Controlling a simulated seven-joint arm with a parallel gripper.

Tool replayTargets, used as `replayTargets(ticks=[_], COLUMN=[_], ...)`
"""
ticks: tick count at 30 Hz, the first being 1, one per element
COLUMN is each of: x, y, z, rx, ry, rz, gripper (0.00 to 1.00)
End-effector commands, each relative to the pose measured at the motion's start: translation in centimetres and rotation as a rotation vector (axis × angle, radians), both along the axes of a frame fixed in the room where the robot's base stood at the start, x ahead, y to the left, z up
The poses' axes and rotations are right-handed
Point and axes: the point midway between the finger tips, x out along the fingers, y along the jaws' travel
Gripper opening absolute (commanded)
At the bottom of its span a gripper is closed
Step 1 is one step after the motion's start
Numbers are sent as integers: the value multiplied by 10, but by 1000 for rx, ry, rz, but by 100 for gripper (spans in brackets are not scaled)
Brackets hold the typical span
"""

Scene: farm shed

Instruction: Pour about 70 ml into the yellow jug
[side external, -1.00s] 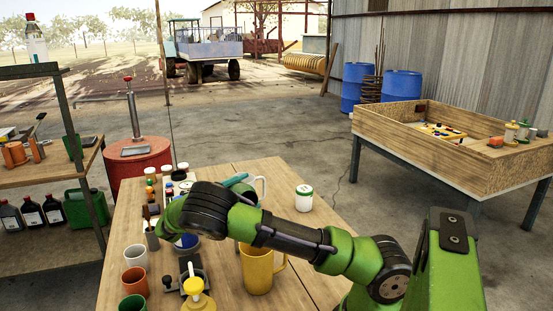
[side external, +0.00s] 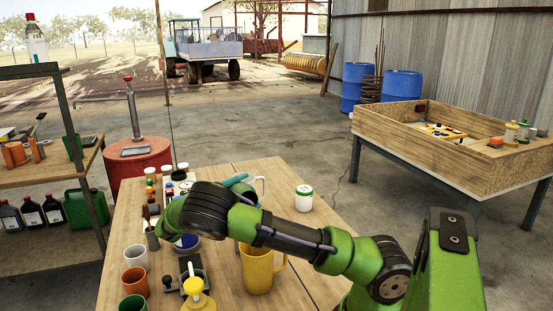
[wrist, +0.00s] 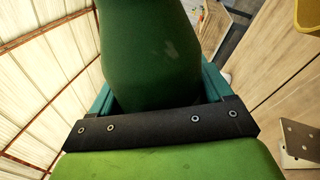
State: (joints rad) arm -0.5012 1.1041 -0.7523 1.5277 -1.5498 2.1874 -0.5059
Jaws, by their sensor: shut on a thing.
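The yellow jug (side external: 257,271) stands upright on the wooden table in the side view, just below my forearm, its handle to the right. A yellow piece, likely the same jug, shows at the top right corner of the wrist view (wrist: 310,16). In the wrist view my gripper (wrist: 155,95) has its teal fingers on either side of a smooth, dark green vessel (wrist: 152,50) and is shut on it. The vessel's mouth and contents are out of sight. No pouring stream shows.
White (side external: 136,256), orange (side external: 134,281) and green (side external: 132,303) cups stand at the table's left. A yellow-topped container (side external: 197,297) is at the front. A white lidded jar (side external: 304,198) stands beyond my arm. Small bottles crowd the far left; the table right of the jar looks clear.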

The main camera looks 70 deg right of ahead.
Motion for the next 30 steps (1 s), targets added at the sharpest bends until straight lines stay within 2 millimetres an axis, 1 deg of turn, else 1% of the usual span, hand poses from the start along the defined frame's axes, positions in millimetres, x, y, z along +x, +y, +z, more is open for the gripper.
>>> replayTargets(ticks=[7, 11, 14, 23, 24, 29, 30], x=[0, 0, -1, -5, -6, -12, -13], y=[0, 1, 1, 4, 6, 12, 13], z=[0, -4, -12, -51, -49, -25, -24], rx=[2, 27, 61, 150, 167, 259, 297], ry=[1, 31, 68, 167, 182, 283, 326], rz=[0, 1, 1, 2, 3, 5, 5], gripper=[36, 36, 36, 36, 36, 36, 36])
